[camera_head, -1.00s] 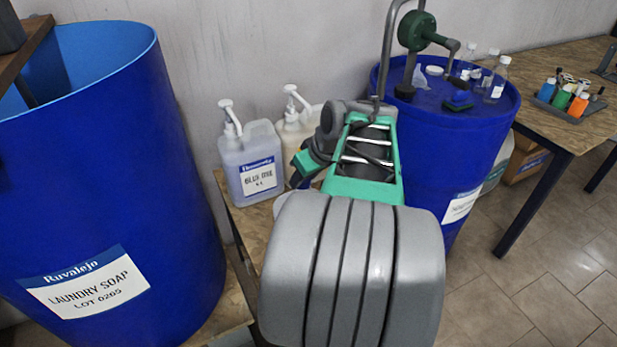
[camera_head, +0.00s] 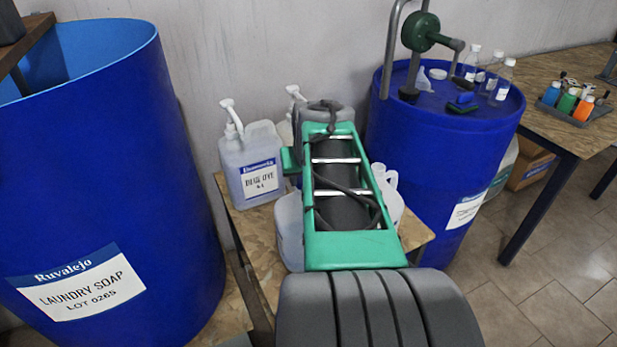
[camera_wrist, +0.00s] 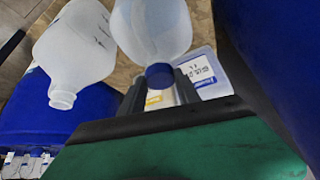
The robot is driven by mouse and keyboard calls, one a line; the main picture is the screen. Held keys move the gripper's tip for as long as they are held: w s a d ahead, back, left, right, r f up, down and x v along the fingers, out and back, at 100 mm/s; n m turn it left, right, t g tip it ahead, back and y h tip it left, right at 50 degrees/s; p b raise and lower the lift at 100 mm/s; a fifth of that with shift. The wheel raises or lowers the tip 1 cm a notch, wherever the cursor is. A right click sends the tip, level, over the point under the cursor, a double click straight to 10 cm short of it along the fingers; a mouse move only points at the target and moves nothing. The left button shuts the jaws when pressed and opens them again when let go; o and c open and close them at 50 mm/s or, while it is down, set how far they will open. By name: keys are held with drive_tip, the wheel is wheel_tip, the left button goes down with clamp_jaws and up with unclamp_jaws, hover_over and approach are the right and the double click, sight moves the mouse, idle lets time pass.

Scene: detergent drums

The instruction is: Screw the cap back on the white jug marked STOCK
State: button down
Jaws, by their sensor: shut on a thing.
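In the wrist view a translucent white jug (camera_wrist: 152,22) has a round blue cap (camera_wrist: 160,76) at its mouth. My gripper (camera_wrist: 160,86) is shut on this cap, one dark finger on each side. I cannot tell whether the cap is seated on the threads or only resting there. A second white jug (camera_wrist: 75,45), with an open, bare neck, stands to the left. In the head view the two jugs show at the left (camera_head: 290,232) and right (camera_head: 391,190) of my arm, which hides much of them and my fingers. No STOCK marking is readable on either.
A blue dye pump jug (camera_head: 252,165) stands behind on the wooden table (camera_head: 415,235). A large laundry soap drum (camera_head: 110,180) is at left. Another blue drum (camera_head: 440,145) at right carries a pump (camera_head: 420,33) and small bottles. Little free room lies between the drums.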

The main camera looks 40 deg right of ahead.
drive_tip(key=shift+w+a+f+m, duration=0.15)
drive_tip(key=shift+a+f+m, duration=0.2)
drive_tip(key=shift+m, duration=0.25)
drive_tip(key=shift+r+m+g+h, duration=0.15)
drive_tip(key=shift+m+g+h, duration=0.3)
drive_tip(key=shift+m, duration=0.25)
drive_tip(key=shift+m+g+h+p, duration=0.25)
drive_tip(key=shift+m+g+p, duration=0.1)
drive_tip(key=shift+m, duration=0.95)
drive_tip(key=c, duration=1.3)
unclamp_jaws()
drive_tip(key=shift+o, duration=1.1)
drive_tip(key=shift+d, duration=0.1)
drive_tip(key=shift+r, duration=0.2)
